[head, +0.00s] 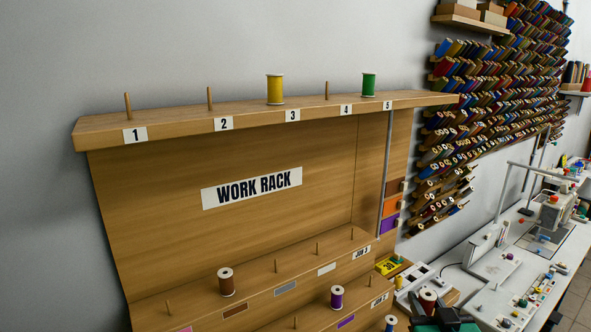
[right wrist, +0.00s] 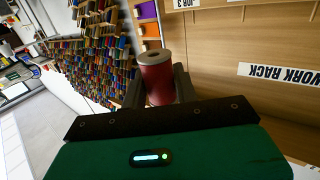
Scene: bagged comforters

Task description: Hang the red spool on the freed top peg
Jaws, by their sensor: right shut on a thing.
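My right gripper (head: 432,308) is at the bottom of the head view, right of the rack and below its top shelf. It is shut on the red spool (head: 428,297). In the right wrist view, the red spool (right wrist: 157,80) stands between the two dark fingers, its end with the hole showing. The top shelf (head: 250,118) has numbered pegs. Peg 1 (head: 127,106), peg 2 (head: 210,98) and peg 4 (head: 326,90) are bare. A yellow spool (head: 275,89) is on peg 3, and a green spool (head: 369,85) is at 5. My left gripper is not in view.
Lower shelves hold a brown spool (head: 226,282), a purple spool (head: 337,297) and several bare pegs. A grey upright rod (head: 386,175) stands at the rack's right end. A thread wall (head: 490,110) and a sewing table (head: 505,285) are at right. Space above the top shelf is free.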

